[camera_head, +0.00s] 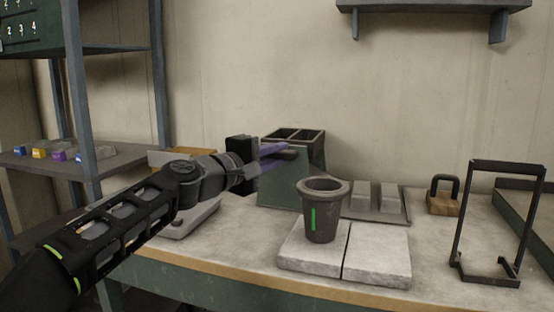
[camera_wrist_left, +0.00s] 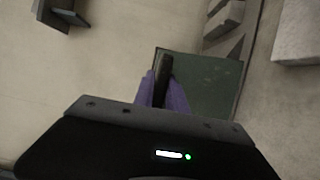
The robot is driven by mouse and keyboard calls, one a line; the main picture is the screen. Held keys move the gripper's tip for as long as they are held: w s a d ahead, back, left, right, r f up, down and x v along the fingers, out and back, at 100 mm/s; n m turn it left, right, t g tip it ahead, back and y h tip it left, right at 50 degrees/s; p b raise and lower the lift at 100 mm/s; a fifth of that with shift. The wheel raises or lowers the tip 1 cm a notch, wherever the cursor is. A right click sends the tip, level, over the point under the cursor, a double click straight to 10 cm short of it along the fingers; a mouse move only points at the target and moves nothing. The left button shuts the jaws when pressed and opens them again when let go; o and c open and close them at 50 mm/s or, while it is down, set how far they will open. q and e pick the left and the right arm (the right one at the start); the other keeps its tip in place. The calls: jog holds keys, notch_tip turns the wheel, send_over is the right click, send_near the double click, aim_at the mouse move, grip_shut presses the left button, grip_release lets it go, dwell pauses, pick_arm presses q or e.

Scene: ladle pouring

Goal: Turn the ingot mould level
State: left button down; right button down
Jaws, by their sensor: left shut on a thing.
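The ingot mould (camera_head: 293,134) appears to be the dark two-cavity box at the top of a green stand (camera_head: 283,187) at the back middle of the bench. Its exact tilt is hard to tell. My left gripper (camera_head: 281,153) reaches in from the left with purple fingers at the stand's upper left. In the left wrist view the fingers (camera_wrist_left: 162,92) are shut on a dark bar-like handle (camera_wrist_left: 164,68), which stands out over the green surface. The handle's link to the mould is hidden. My right gripper is in neither view.
A dark crucible (camera_head: 321,225) with a green stripe stands on pale slabs (camera_head: 375,262) in front. A grey tray (camera_head: 404,210) with blocks, a padlock-shaped weight (camera_head: 443,201) and a black frame (camera_head: 485,272) stand to the right. A shelf (camera_head: 120,158) is at left.

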pick_arm(q)
jog(key=c, duration=1.4)
grip_release()
jog(key=shift+o, duration=0.2)
jog(key=b+v, duration=0.2)
jog(key=v, duration=0.5)
jog(key=shift+a+f, duration=0.1)
jog(key=shift+a, duration=0.05)
jog(key=shift+s+a, duration=0.1)
jog(key=shift+s, duration=0.2)
